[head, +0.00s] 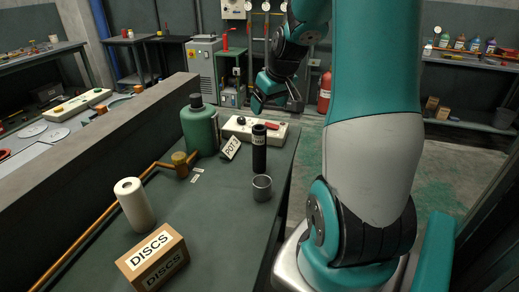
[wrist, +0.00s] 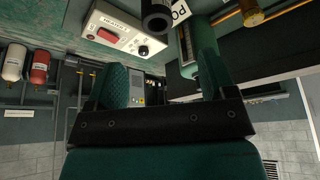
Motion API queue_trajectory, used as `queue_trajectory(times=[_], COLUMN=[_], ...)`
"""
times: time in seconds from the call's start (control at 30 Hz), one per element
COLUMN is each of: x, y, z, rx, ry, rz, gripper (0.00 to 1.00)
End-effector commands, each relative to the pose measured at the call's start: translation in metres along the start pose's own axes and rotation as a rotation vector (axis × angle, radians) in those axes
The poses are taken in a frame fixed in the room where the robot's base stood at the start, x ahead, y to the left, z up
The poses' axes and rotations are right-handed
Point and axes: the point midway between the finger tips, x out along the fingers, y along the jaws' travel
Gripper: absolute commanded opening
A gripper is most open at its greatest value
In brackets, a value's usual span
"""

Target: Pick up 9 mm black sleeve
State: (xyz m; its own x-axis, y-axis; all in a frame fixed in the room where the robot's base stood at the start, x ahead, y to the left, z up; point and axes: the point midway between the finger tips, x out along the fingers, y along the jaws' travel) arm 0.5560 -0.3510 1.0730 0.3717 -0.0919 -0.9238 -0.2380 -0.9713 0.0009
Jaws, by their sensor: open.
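The black sleeve (head: 259,150) stands upright on the dark bench in the head view, with a pale label near its top. In the wrist view its open, hollow end (wrist: 157,17) shows at the top edge, cut off by the frame. My gripper (head: 276,103) is open and empty, above and beyond the sleeve in the head view, apart from it. In the wrist view my gripper's two fingers (wrist: 162,75) stand wide apart, with the sleeve beyond their tips.
A grey metal cup (head: 262,187) stands close in front of the sleeve. A white roll (head: 134,205) and a DISCS box (head: 153,258) stand nearer. The bench's middle is clear.

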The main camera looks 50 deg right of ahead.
Motion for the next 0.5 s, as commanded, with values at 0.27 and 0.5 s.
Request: queue_trajectory(times=[0.27,0.5], x=[0.061,0.083], y=[-0.001,-0.001], z=[0.001,0.000], rx=[-0.001,0.000], ry=[-0.005,0.000], rz=[-0.003,-0.001], gripper=[0.77,0.77])
